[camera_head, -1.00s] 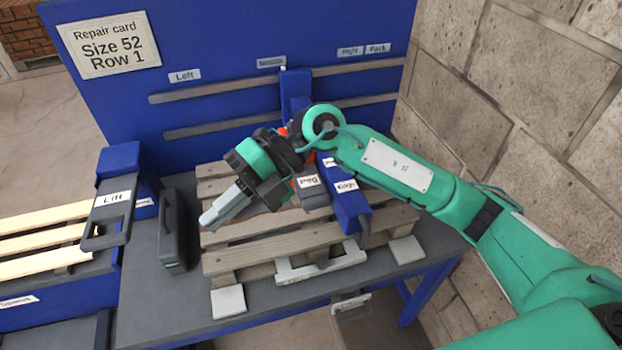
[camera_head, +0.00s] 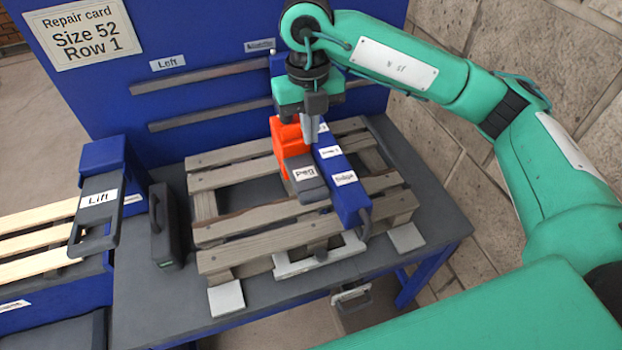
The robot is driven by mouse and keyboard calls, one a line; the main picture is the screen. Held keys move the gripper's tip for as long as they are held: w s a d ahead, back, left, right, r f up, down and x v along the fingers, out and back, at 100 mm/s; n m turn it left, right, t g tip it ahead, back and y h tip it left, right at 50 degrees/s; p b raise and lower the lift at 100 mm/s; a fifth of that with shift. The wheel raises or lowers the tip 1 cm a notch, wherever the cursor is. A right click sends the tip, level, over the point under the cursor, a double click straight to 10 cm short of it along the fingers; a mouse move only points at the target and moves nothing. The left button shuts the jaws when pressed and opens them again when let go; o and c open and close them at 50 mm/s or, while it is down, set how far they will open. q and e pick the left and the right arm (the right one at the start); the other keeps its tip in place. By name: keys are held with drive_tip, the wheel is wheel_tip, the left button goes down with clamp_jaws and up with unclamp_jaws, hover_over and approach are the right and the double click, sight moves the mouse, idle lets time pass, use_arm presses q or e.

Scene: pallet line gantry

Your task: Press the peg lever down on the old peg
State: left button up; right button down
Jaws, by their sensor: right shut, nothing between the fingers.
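The peg lever (camera_head: 305,176) is a dark grey block with a "Peg" label, on an orange-red housing (camera_head: 284,133) above the grey wooden pallet (camera_head: 240,245). A blue arm with a "Gauge"-like label (camera_head: 346,196) lies right beside it. My right gripper (camera_head: 311,138) is shut and empty, pointing down just above and behind the lever, near the blue arm's far end. I cannot tell whether its fingertips touch anything. The old peg is not clearly visible. My left gripper is out of view.
The blue back panel (camera_head: 215,110) carries grey rails and a repair card (camera_head: 83,37) reading "Size 52 Row 1". A "Lift" lever (camera_head: 97,210) and a black case (camera_head: 164,228) stand at the left. A stone wall (camera_head: 450,180) bounds the right.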

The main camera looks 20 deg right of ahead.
sight(312, 192)
drive_tip(key=f+p, duration=0.2)
drive_tip(key=f, duration=0.2)
drive_tip(key=f+p, duration=0.2)
drive_tip(key=f, duration=0.2)
drive_tip(key=s+f+p, duration=0.1)
drive_tip(key=f+p, duration=0.1)
drive_tip(key=f, duration=0.3)
drive_tip(key=shift+f, duration=0.5)
